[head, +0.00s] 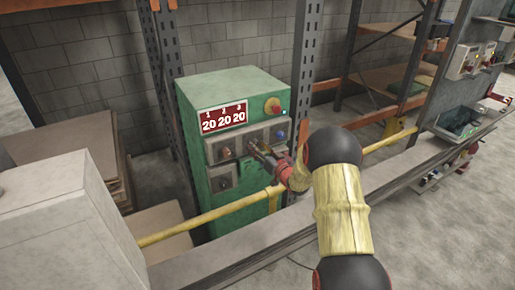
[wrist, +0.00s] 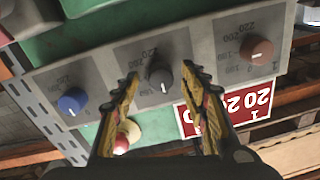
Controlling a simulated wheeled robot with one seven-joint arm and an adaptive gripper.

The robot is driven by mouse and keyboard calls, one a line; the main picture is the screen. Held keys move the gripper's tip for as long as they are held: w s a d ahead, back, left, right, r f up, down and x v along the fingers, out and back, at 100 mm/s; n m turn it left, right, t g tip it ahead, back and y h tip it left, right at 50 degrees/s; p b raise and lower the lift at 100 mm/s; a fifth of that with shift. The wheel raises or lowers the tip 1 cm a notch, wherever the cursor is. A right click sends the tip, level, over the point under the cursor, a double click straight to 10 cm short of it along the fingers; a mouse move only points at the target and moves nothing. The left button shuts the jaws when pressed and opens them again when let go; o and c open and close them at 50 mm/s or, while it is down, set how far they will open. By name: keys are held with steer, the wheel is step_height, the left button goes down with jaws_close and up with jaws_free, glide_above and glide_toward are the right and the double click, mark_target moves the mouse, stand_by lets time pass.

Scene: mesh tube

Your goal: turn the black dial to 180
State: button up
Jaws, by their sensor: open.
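The black dial (wrist: 160,78) sits in the middle of a grey panel (wrist: 206,46), between a blue dial (wrist: 72,101) and a brown dial (wrist: 257,48). The wrist view shows the panel upside down. Numbers are printed around the black dial; its exact setting is too small to tell. My gripper (wrist: 161,74) is open, with one finger on each side of the black dial; I cannot tell whether they touch it. In the head view my gripper (head: 256,149) is at the panel of the green cabinet (head: 245,83) and largely hides the black dial. The red display (head: 223,118) reads 20 under 1, 2 and 3.
A red and yellow button (head: 272,106) is at the cabinet's upper right. A lower grey box (head: 223,178) sits under the panel. A yellow rail (head: 205,217) crosses in front of the cabinet. A metal rack post (head: 306,60) stands to its right.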

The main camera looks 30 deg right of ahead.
steer(key=shift+w, duration=0.2)
steer(key=shift+c, duration=0.7)
jaws_close()
